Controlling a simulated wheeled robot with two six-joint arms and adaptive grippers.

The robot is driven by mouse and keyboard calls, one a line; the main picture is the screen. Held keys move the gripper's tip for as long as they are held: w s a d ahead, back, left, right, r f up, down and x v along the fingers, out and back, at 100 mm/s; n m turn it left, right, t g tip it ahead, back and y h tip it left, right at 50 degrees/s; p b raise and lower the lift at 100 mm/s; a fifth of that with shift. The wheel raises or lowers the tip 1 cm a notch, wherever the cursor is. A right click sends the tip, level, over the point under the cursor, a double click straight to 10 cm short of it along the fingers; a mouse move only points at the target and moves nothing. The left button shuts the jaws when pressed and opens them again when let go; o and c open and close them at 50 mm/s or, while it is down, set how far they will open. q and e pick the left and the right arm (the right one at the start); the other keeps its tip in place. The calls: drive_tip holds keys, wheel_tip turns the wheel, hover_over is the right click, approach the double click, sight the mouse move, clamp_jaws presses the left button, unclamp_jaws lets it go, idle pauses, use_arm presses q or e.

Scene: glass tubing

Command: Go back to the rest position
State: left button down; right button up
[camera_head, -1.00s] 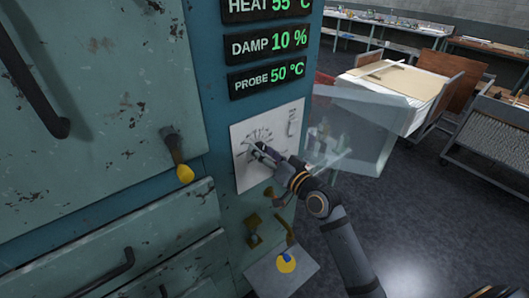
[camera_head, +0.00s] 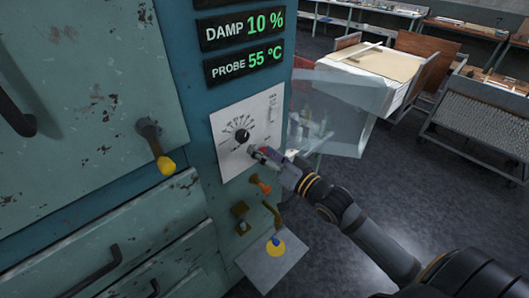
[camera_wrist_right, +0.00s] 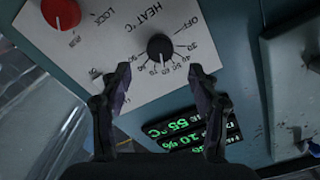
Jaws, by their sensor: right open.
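My right gripper (camera_head: 258,155) is in front of the white control panel (camera_head: 226,119), just below and right of the black heat knob (camera_head: 242,136). In the right wrist view the fingers of the right gripper (camera_wrist_right: 160,75) stand apart with nothing between them. The black knob (camera_wrist_right: 160,46) is beyond the fingertips, clear of both. A red knob (camera_wrist_right: 60,12) beside the word LOCK is at the upper left there. The displays read DAMP 10 % (camera_head: 243,31) and PROBE 55 °C (camera_head: 242,63). My left gripper is not in view.
A yellow-tipped handle (camera_head: 165,164) sticks out left of the panel. Brass fittings (camera_head: 240,209) and a small plate (camera_head: 262,266) with a yellow disc are below. A clear pane (camera_head: 345,105) stands to the right. Open floor (camera_head: 430,190) lies right of my arm.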

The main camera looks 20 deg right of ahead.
drive_tip(key=shift+d, duration=0.1)
